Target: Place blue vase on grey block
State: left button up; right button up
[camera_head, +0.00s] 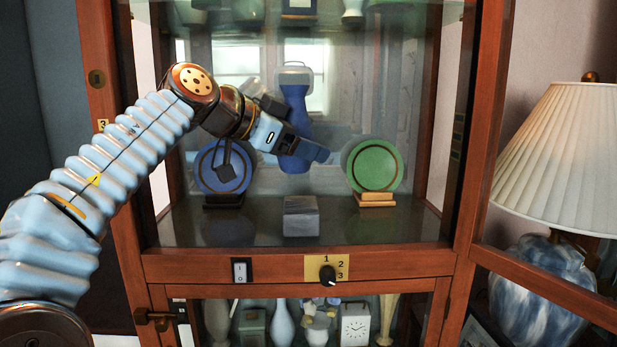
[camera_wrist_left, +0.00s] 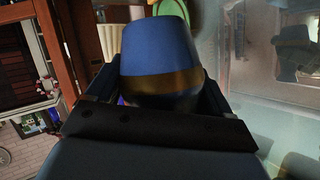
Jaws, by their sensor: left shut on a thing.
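The blue vase (camera_head: 296,108) is upright inside the open upper cabinet compartment, above the grey block (camera_head: 301,217), with a visible gap between them in the head view. My left gripper (camera_head: 304,147) reaches in from the left and is shut on the vase around its middle, hiding part of it. In the left wrist view the vase (camera_wrist_left: 155,48) fills the space between the fingers and shows a gold band. The grey block stands on the shelf near the front. My right gripper is in neither view.
A blue plate (camera_head: 209,171) on a dark stand is left of the block. A green plate (camera_head: 374,166) on a wooden stand is to the right. The wooden cabinet frame (camera_head: 468,130) borders the opening. A lamp (camera_head: 561,160) stands outside at right.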

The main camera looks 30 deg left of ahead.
pick_arm(q)
jog(key=w+f, duration=0.3)
jog(key=shift+a+f, duration=0.25)
jog(key=shift+f, duration=0.1)
jog(key=shift+w+f, duration=0.15)
jog(key=shift+f, duration=1.55)
jog(key=shift+f, duration=0.1)
jog(key=o, duration=1.1)
jog(key=shift+o, duration=0.2)
jog(key=v, duration=1.2)
